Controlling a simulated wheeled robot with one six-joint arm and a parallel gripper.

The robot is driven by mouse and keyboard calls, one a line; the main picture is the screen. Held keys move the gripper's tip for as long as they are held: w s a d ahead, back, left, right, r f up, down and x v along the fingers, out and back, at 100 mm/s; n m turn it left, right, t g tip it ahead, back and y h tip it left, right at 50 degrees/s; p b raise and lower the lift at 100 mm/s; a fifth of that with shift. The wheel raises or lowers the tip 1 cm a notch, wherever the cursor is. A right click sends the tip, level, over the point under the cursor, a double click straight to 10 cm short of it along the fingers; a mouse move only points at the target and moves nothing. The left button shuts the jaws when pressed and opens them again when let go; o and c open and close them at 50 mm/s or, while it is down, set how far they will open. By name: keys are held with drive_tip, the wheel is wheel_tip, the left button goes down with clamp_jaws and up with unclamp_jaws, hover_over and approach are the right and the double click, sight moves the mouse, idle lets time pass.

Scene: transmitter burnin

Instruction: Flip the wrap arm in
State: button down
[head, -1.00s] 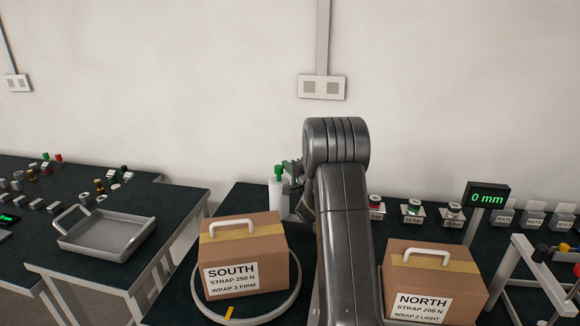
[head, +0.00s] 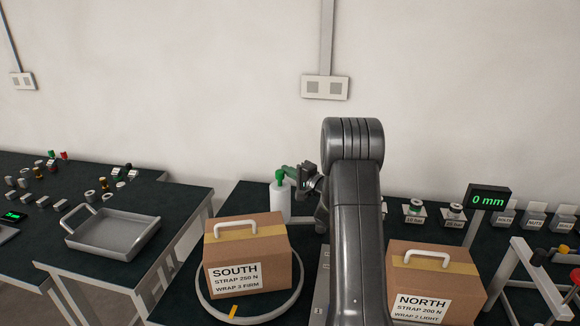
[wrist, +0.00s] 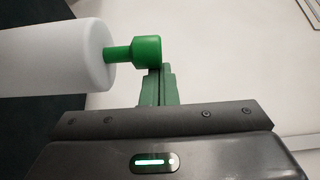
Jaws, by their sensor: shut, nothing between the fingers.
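The wrap arm shows as an upright white roll (head: 280,201) with a green knob (head: 280,175) on top, behind the SOUTH box (head: 246,262). The box sits on a round turntable (head: 203,300). My gripper (head: 288,170) is just right of the knob, its green fingers shut and empty. In the wrist view, the white roll (wrist: 50,58) lies across the left side and the green knob (wrist: 146,51) is right at the tips of my gripper (wrist: 158,72). I cannot tell whether they touch. The lower part of the wrap arm is hidden by the box and my arm.
The NORTH box (head: 436,276) stands right of my arm. A grey tray (head: 112,233) is on the left table.

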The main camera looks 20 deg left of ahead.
drive_tip(key=shift+s+d+n+g+y+p, duration=0.15)
drive_tip(key=shift+s+d+n+g+p, duration=0.35)
drive_tip(key=shift+s+g, duration=0.3)
drive_tip(key=shift+s+d+n+g+y+p, duration=0.1)
drive_tip(key=shift+s+d+n+g+p, duration=0.5)
drive_tip(key=shift+s, duration=0.25)
drive_tip(key=shift+s+d+n+g+y+p, duration=0.15)
drive_tip(key=shift+s+d+n+g+p, duration=0.25)
drive_tip(key=shift+s+g, duration=0.45)
drive_tip(key=shift+a+r, duration=0.1)
drive_tip(key=shift+a, duration=0.05)
